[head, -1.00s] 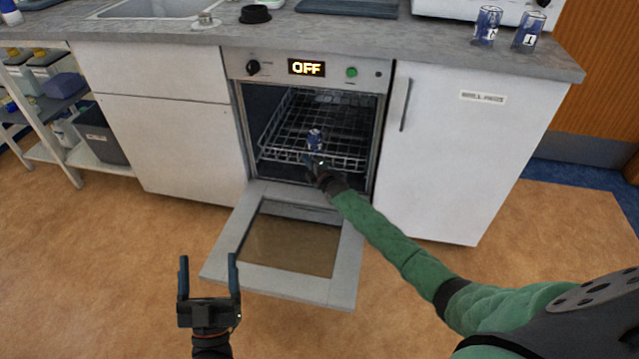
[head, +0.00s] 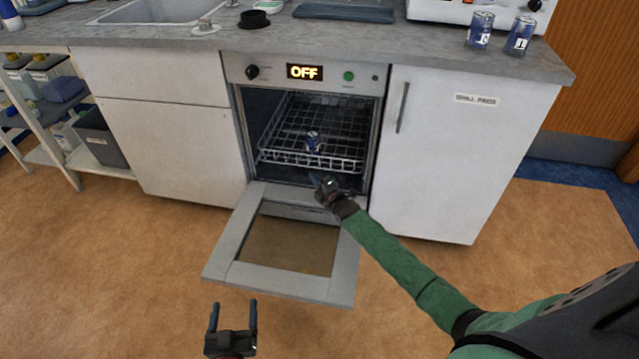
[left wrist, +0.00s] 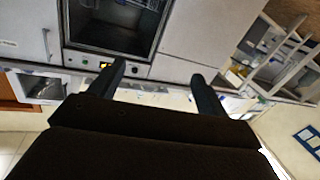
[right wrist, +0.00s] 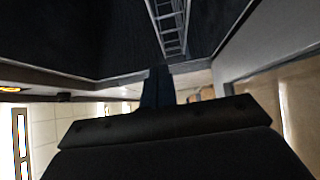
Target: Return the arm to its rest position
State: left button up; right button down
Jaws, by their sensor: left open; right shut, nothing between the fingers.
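My right arm (head: 405,265) reaches from the lower right toward the open oven. My right gripper (head: 318,180) is shut and empty, just outside the oven opening above the lowered door; its closed fingers show in the right wrist view (right wrist: 157,88). My left gripper (head: 233,314) is open and empty at the bottom of the head view, in front of the door and apart from it. Its two spread fingers show in the left wrist view (left wrist: 160,85).
The oven door (head: 235,225) hangs open and low, with its display (head: 304,72) reading OFF. A white cabinet (head: 440,150) is at right and a shelf cart (head: 60,150) at left. The floor in front is clear.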

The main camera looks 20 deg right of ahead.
pick_arm(q)
jog(key=shift+g+y, duration=0.3)
jog(key=shift+g, duration=0.3)
jog(key=shift+s+f, duration=0.3)
jog(key=shift+f, duration=0.7)
jog(key=shift+s+f, duration=0.25)
jog(key=shift+f, duration=0.7)
pick_arm(e)
jog(key=shift+s+d, duration=0.25)
jog(key=shift+s, duration=1.05)
